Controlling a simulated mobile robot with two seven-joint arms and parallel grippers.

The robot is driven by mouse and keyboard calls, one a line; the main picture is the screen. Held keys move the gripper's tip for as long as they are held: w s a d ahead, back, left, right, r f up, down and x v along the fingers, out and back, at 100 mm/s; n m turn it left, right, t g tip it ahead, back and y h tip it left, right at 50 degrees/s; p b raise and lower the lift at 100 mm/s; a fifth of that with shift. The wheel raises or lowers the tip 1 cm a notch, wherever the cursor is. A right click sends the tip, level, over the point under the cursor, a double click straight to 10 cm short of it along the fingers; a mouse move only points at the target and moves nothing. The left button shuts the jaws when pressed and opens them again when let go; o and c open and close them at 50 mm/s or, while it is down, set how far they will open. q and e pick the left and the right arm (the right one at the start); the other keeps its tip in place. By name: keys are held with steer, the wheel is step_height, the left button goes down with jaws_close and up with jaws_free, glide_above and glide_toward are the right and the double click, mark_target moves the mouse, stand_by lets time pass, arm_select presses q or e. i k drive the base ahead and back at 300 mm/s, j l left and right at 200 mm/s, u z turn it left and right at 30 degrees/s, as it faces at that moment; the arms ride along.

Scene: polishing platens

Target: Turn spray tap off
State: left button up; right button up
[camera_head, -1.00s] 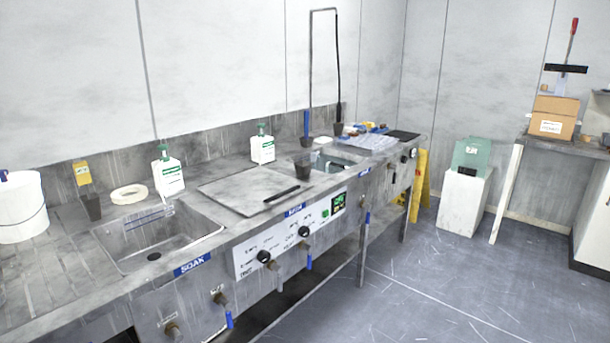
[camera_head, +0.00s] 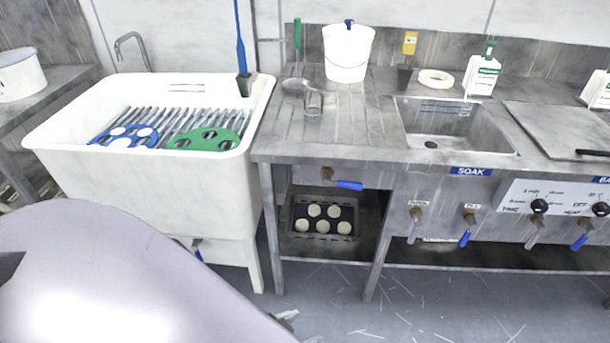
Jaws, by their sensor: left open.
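A tap with a blue lever (camera_head: 348,185) sits on the bench front below the ribbed drainer; its lever lies sideways, pointing right. To its right, below the SOAK label, are a tap with a grey lever (camera_head: 413,230) and a tap with a blue lever (camera_head: 466,232), both hanging down. I cannot read which tap is marked spray. Another blue lever (camera_head: 197,250) shows low on the white trough. A small grey part of my left gripper (camera_head: 286,318) shows at the bottom, below and left of the taps, apart from them; my pale arm hides most of it. My right gripper is out of view.
The white trough (camera_head: 258,105) holds a blue and a green holed disc. A white bucket (camera_head: 347,55) and a sink (camera_head: 455,147) are on the bench. A tray of round pale pieces (camera_head: 300,240) sits under it. The floor in front is clear.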

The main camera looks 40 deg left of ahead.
mark_target(344, 184)
steer(key=u, duration=0.9)
steer(key=i+j, duration=0.2)
steer(key=i, duration=0.25)
steer(key=i+j+u, duration=0.1)
steer(key=i, duration=0.3)
steer(key=j, duration=0.1)
